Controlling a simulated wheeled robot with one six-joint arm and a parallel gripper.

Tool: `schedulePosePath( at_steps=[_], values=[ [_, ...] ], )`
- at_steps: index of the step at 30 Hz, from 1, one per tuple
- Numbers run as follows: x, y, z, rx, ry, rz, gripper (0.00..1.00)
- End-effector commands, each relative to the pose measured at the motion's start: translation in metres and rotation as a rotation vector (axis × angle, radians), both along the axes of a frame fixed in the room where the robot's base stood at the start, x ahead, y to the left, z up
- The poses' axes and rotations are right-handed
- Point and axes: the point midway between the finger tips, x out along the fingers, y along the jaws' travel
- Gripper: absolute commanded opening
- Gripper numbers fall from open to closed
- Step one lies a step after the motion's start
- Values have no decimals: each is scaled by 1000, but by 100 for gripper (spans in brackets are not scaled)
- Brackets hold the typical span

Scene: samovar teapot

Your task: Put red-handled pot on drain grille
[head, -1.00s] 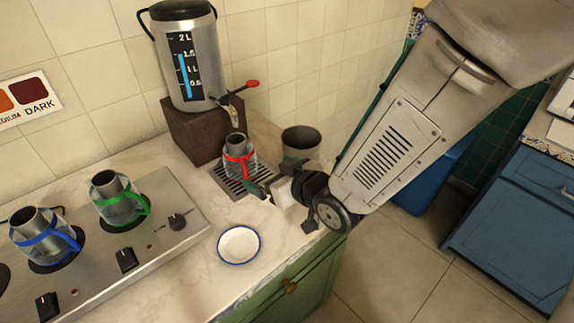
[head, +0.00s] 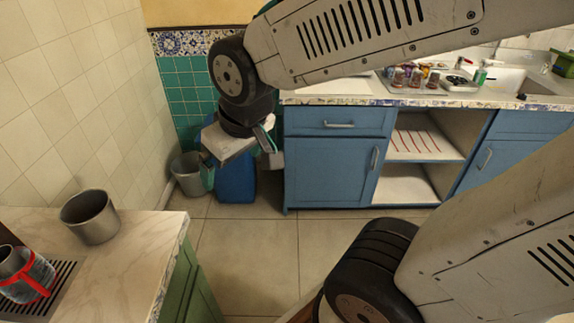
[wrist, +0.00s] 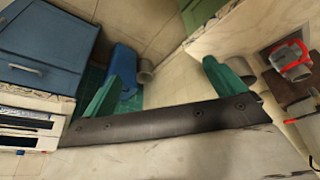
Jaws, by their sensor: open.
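A grey metal container (head: 92,220) stands on the counter beside the grille. A blue bin (head: 236,182) and a grey bucket (head: 187,175) stand on the floor behind my gripper. Blue cabinets (head: 330,158) line the back. The floor between is open.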

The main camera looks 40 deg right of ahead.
Motion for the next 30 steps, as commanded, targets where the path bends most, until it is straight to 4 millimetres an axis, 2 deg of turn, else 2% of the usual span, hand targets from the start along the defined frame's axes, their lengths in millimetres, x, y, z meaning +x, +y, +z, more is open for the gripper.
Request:
schedulePosePath(
  at_steps=[1, 3, 6, 9, 13, 30],
  values=[
    [-23, -16, 11, -1, 44, -52, 95],
    [-54, -30, 19, 0, 117, -101, 95],
    [-88, -41, 27, 5, 197, -151, 95],
    [-108, -46, 32, 9, 244, -176, 95],
    [-116, -48, 33, 10, 266, -185, 95],
    [-115, -47, 33, 9, 266, -182, 95]
  ],
)
